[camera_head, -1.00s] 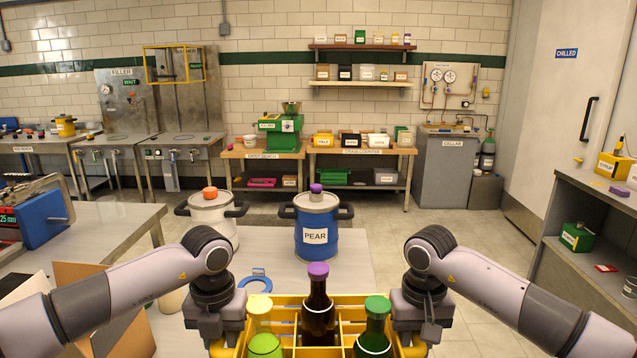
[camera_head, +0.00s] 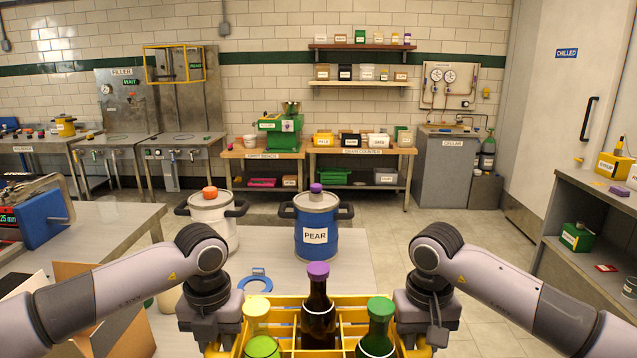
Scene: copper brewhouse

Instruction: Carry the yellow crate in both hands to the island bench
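The yellow crate (camera_head: 290,300) is at the bottom middle, close to me, its near part cut off by the frame. Bottles stand in its compartments: a dark one with a purple cap (camera_head: 318,310), one with a green cap (camera_head: 380,328), and a green one with a pale yellow cap (camera_head: 260,330). My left gripper (camera_head: 222,347) is at the crate's left side and my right gripper (camera_head: 416,347) at its right side. Both appear shut on the crate's sides, though the fingertips are mostly hidden. No label marks any bench as the island bench.
A grey table (camera_head: 355,262) ahead bears a blue PEAR keg (camera_head: 316,232), a white keg (camera_head: 213,222) with an orange cap and a blue ring (camera_head: 258,282). A metal-topped bench (camera_head: 115,226) stands left, with an open cardboard box (camera_head: 75,300) nearby. Shelving (camera_head: 590,262) stands right. Floor is clear beyond.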

